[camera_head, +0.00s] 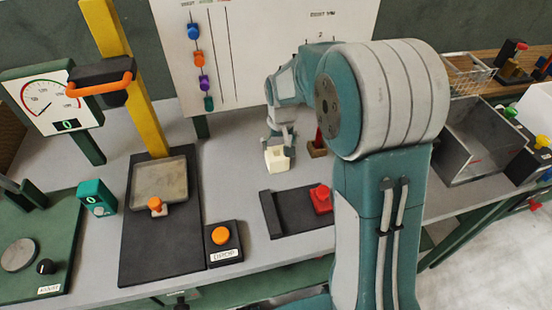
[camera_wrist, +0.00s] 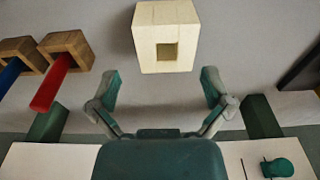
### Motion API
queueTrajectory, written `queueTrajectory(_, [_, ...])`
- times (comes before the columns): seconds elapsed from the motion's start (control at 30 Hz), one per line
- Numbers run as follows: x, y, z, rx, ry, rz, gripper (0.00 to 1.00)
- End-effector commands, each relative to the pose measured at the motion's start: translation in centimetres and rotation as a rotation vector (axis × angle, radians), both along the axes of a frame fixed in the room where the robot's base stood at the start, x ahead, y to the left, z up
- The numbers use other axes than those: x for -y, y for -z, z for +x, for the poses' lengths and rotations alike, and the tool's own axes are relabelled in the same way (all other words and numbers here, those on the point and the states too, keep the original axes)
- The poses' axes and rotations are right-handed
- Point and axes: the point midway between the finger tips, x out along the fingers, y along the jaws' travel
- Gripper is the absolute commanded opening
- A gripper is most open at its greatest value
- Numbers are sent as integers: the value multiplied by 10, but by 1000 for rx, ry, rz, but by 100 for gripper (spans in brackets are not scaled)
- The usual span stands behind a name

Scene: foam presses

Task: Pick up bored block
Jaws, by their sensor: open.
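The bored block is a cream-white cube with a square hole (camera_wrist: 147,62); in the wrist view it is at the top centre, beyond my fingertips. In the head view the block (camera_head: 277,159) stands on the grey bench below my gripper (camera_head: 280,143). In the wrist view my gripper (camera_wrist: 158,85) is open, its two fingers apart with nothing between them. The block appears apart from the fingers there. The head view does not show clearly whether they touch.
Two brown wooden blocks with a red (camera_wrist: 52,88) and a blue (camera_wrist: 10,72) peg lie left of the block in the wrist view. A black plate with a red part (camera_head: 321,198) lies in front in the head view. An orange drop button (camera_head: 221,235) sits nearer left.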

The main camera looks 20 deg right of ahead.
Motion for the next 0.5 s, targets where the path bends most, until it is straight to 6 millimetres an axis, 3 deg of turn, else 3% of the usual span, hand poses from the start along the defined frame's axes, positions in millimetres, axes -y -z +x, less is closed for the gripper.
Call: queueTrajectory(0.5, [-5, 59, 3, -1, -1, -1, 100])
